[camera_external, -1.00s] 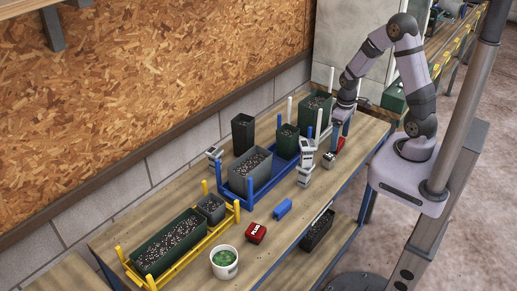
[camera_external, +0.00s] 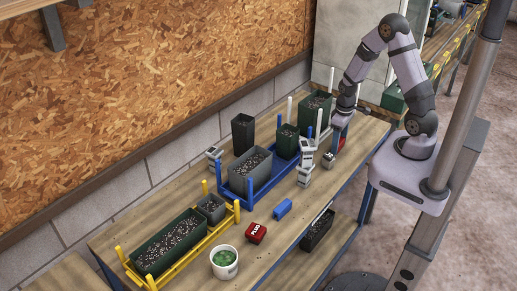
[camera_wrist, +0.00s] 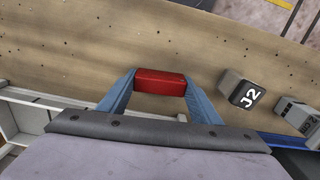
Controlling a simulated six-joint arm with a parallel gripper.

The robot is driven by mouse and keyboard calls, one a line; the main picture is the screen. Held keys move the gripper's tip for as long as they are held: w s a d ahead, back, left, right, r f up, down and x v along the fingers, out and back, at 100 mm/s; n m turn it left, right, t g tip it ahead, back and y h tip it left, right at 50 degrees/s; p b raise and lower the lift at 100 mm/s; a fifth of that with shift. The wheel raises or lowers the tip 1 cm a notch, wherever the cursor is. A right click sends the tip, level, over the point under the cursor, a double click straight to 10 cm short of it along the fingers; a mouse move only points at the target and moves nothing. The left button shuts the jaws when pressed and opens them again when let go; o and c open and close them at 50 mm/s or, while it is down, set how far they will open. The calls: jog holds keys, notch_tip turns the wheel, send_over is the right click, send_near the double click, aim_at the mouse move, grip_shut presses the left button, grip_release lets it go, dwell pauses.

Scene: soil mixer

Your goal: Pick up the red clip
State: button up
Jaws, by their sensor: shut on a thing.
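The red clip (camera_wrist: 161,82) is a small red block between the two blue fingers of my gripper (camera_wrist: 160,86) in the wrist view. The fingers press on its left and right ends, so my gripper is shut on it. In the external view the red clip (camera_external: 342,143) shows below my gripper (camera_external: 338,128), near the far right part of the wooden table (camera_external: 180,193). The fingers partly hide it there, and I cannot tell whether it touches the tabletop.
A grey block marked J2 (camera_wrist: 241,89) lies just right of the clip in the wrist view. White and grey devices (camera_external: 305,165), a blue rack (camera_external: 222,190) with planters, a blue clip (camera_external: 283,208) and a red FLUO box (camera_external: 256,233) stand farther left on the table.

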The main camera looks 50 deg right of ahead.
notch_tip(320, 180, up, 10)
jog(key=shift+f+b, duration=0.1)
jog(key=shift+b, duration=0.7)
